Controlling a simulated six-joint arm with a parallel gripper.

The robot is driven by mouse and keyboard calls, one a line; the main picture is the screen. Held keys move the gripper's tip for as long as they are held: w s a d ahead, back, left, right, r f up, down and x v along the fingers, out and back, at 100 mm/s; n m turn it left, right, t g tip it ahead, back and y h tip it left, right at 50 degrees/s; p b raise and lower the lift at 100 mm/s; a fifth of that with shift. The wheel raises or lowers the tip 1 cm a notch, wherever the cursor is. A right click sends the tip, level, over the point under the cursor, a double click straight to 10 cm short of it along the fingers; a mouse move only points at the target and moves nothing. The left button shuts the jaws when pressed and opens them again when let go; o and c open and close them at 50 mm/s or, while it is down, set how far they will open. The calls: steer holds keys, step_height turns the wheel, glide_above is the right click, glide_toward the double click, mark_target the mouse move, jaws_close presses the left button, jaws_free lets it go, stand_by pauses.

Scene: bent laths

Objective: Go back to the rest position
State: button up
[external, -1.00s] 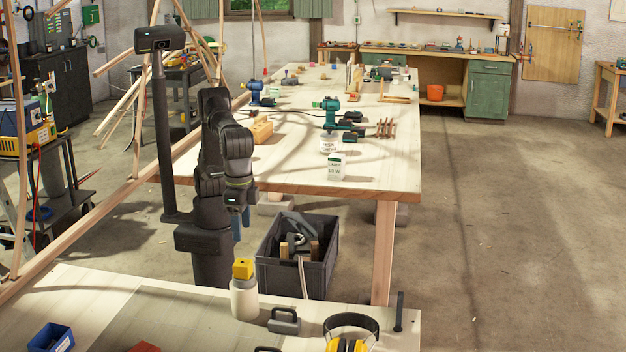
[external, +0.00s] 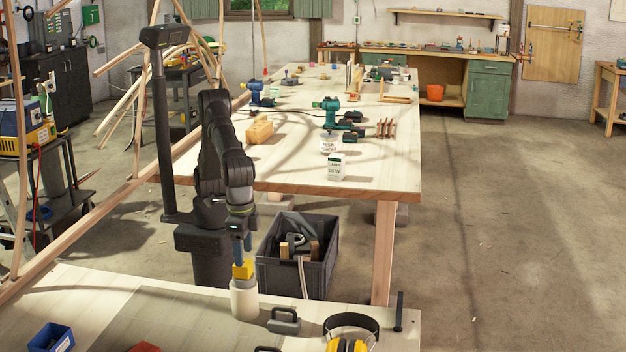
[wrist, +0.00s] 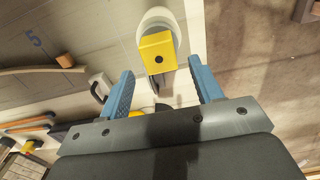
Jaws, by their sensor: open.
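My gripper (external: 241,250) points down with its blue fingers just above a yellow block (external: 243,271). The block sits on top of a white cylinder (external: 244,302) on the near bench. In the wrist view my gripper (wrist: 160,70) is open, its two blue fingers spread apart with nothing held between them. The yellow block (wrist: 157,47) appears beyond the fingertips, with the white cylinder (wrist: 158,17) behind it. The pictures do not show clearly how close the fingers are to the block.
The near bench (external: 190,320) carries a grey padlock-shaped object (external: 285,322), yellow ear muffs (external: 350,340), a blue bin (external: 52,337) and a dark upright post (external: 399,312). A dark crate (external: 295,275) stands behind it. The long table (external: 385,170) lies farther back.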

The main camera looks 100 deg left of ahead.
step_height(320, 180, down, 4)
steer(key=shift+r, duration=1.85)
steer(key=shift+f, duration=0.1)
